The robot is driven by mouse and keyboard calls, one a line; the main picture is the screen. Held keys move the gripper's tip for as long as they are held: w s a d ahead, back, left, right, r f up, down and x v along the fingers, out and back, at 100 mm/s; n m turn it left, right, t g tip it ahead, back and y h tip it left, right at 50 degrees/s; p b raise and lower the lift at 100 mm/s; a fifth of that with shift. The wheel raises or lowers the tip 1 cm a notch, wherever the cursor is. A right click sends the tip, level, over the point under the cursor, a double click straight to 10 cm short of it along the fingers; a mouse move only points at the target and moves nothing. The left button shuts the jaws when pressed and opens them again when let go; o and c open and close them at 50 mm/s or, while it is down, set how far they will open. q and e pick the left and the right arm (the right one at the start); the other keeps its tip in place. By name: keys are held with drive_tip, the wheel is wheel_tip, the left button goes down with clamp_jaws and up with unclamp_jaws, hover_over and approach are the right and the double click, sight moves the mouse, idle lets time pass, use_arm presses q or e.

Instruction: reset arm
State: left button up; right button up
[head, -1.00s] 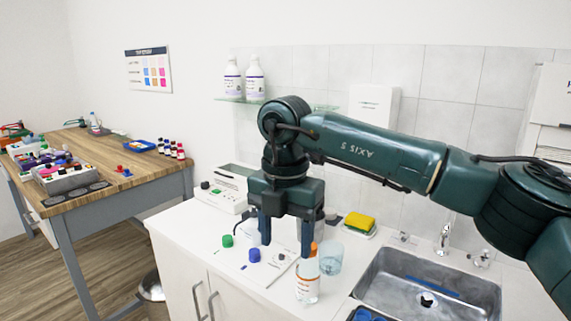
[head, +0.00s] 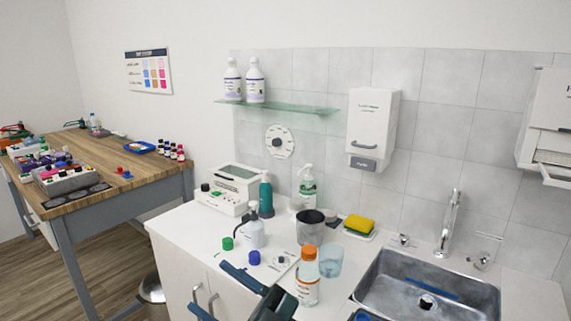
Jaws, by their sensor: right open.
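My right gripper (head: 211,286) is low at the bottom edge of the head view, in front of the counter's front edge. Its two dark green fingers point left and stand apart, with nothing visible between them. The body of the gripper is partly cut off by the frame, and most of the arm is out of view. My left gripper does not show.
On the white counter (head: 183,222) near the right gripper stand an orange-capped bottle (head: 307,284), a glass beaker (head: 330,262), a dark cup (head: 310,228), a spray bottle (head: 252,232) and blue and green caps. A sink (head: 385,300) is at right, a wooden bench (head: 130,180) at left.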

drive_tip(key=d+f+m+t+h, duration=0.8)
drive_tip(key=d+f+m+h, duration=0.7)
drive_tip(key=f, duration=0.3)
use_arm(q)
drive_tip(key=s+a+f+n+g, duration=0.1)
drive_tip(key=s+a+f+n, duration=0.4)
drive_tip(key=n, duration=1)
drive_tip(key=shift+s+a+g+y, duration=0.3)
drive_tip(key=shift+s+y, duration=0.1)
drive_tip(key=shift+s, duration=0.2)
use_arm(e)
drive_tip(key=s+d+f+m+g+h, duration=0.1)
drive_tip(key=s+d+f+g+h, duration=0.1)
drive_tip(key=s+d+f, duration=0.2)
drive_tip(key=s+d+f+g+h, duration=0.2)
drive_tip(key=s+d+f+g, duration=0.1)
drive_tip(key=s+f, duration=0.5)
drive_tip(key=shift+s+d+f+m, duration=0.3)
drive_tip(key=shift+d+m, duration=0.1)
drive_tip(key=shift+d, duration=0.45)
